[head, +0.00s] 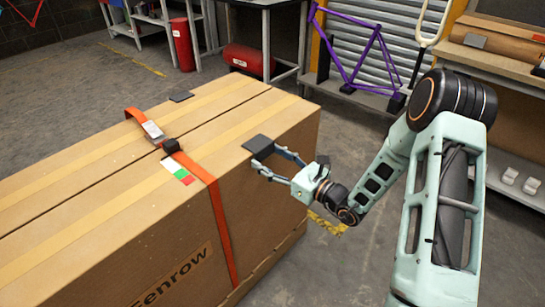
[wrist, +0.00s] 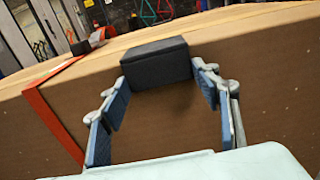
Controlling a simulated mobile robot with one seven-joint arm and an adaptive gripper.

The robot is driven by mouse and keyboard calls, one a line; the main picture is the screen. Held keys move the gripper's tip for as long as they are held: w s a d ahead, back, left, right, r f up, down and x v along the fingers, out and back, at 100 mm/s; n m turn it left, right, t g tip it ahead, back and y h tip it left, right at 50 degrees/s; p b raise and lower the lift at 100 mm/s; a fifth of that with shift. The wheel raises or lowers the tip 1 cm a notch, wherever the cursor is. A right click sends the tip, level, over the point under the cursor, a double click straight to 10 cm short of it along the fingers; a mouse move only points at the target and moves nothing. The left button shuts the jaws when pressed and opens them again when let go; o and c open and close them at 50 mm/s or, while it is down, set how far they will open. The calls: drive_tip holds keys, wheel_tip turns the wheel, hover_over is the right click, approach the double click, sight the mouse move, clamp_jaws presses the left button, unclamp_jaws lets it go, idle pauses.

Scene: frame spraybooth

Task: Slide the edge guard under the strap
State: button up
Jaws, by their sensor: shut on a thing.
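The black edge guard (head: 258,144) sits on the top front edge of a large cardboard box (head: 110,235), to the right of the strap. In the wrist view the guard (wrist: 155,62) is a dark block between my finger ends. My gripper (head: 266,160) is shut on it from the front side of the box. The orange strap (head: 221,225) crosses the box top and runs down its front face; it also shows at the left of the wrist view (wrist: 50,110). The guard and strap are apart, with bare cardboard between them.
A grey buckle (head: 152,130) and a black block (head: 171,146) sit along the strap on the box top. A label with green and red patches (head: 179,170) lies beside it. Another dark flat piece (head: 181,97) lies at the far edge. A purple bike frame (head: 350,50) stands behind.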

sight(242, 170)
drive_tip(key=shift+s+a, duration=0.9)
drive_tip(key=shift+s, duration=0.2)
drive_tip(key=shift+s+a, duration=0.85)
drive_tip(key=shift+s, duration=0.3)
drive_tip(key=shift+s+a, duration=0.9)
drive_tip(key=shift+s, duration=0.2)
drive_tip(key=o, duration=1)
